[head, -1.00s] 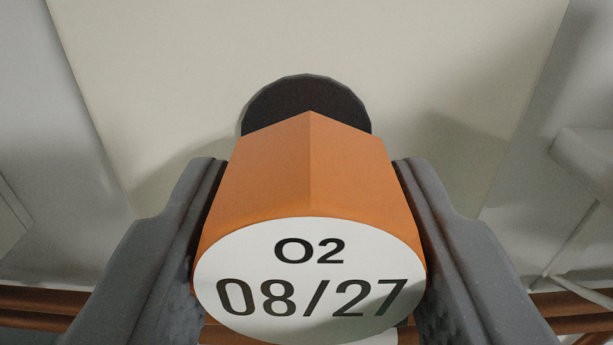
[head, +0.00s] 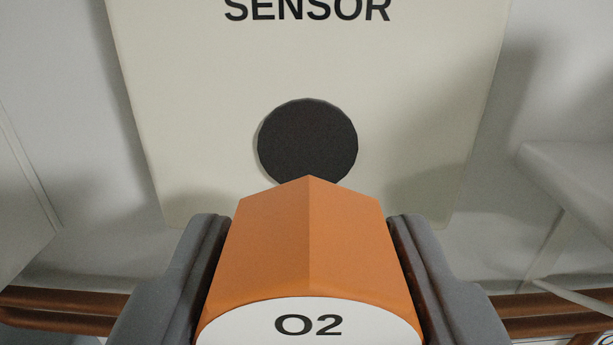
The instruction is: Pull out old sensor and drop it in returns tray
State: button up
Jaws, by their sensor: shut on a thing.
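An orange sensor (head: 308,250) with a white end label reading "O2" is between the two grey fingers of my gripper (head: 308,262). My gripper is shut on it, with one finger on each side. Behind it is a pale panel (head: 180,120) marked "SENSOR" with a round dark socket (head: 308,140). The sensor's far end overlaps the lower edge of the socket in the picture. Most of the socket is uncovered. The lower part of the label is cut off by the frame. The returns tray is not in view.
Brown horizontal rails (head: 70,305) run low behind my gripper on both sides. A pale box-like body with a thin strut (head: 560,180) stands at the right. Grey-white surfaces flank the panel.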

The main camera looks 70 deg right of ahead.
jog(key=shift+b+v, duration=0.65)
jog(key=shift+v, duration=0.45)
jog(key=shift+w, duration=0.1)
